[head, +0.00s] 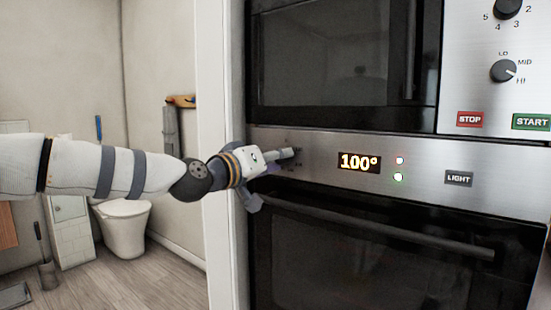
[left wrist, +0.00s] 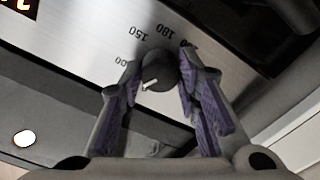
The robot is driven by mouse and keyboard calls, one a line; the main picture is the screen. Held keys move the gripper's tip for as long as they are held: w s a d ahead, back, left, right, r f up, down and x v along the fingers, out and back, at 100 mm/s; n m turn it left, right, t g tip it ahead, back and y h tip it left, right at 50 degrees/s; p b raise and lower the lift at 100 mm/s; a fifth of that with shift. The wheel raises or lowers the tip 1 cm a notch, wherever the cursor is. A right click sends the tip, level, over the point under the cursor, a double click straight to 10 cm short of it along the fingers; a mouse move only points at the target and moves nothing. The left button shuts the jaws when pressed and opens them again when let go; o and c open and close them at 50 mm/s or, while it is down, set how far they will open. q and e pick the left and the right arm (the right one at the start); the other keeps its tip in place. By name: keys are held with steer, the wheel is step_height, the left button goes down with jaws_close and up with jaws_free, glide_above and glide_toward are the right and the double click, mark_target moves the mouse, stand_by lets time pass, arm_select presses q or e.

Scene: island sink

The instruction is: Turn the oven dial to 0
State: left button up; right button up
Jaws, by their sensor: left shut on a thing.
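The oven dial (left wrist: 159,71) is a dark round knob with a white pointer mark, seen in the left wrist view. Printed numbers such as 150 and 180 ring it on the steel panel. My left gripper (left wrist: 160,85) has its purple-padded fingers on both sides of the dial and is shut on it. In the head view my left gripper (head: 283,156) is at the left end of the oven panel (head: 320,150), and the dial is mostly hidden by it. The oven display (head: 360,162) reads 100°. My right gripper is not in view.
Below the panel is the oven door with a horizontal handle (head: 380,228). A microwave (head: 330,55) sits above, with dials and STOP and START buttons at right. A white door frame (head: 222,100) stands close to the left of the oven. A LIGHT button (head: 458,178) is right of the display.

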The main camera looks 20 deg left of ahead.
arm_select(q)
steer(key=n, duration=0.5)
steer(key=shift+d+n, duration=0.1)
steer(key=shift+n, duration=0.2)
stand_by(0.4)
steer(key=o, duration=1.2)
steer(key=shift+c, duration=0.2)
steer(key=shift+s, duration=0.1)
steer(key=v, duration=1.1)
steer(key=shift+s, duration=0.4)
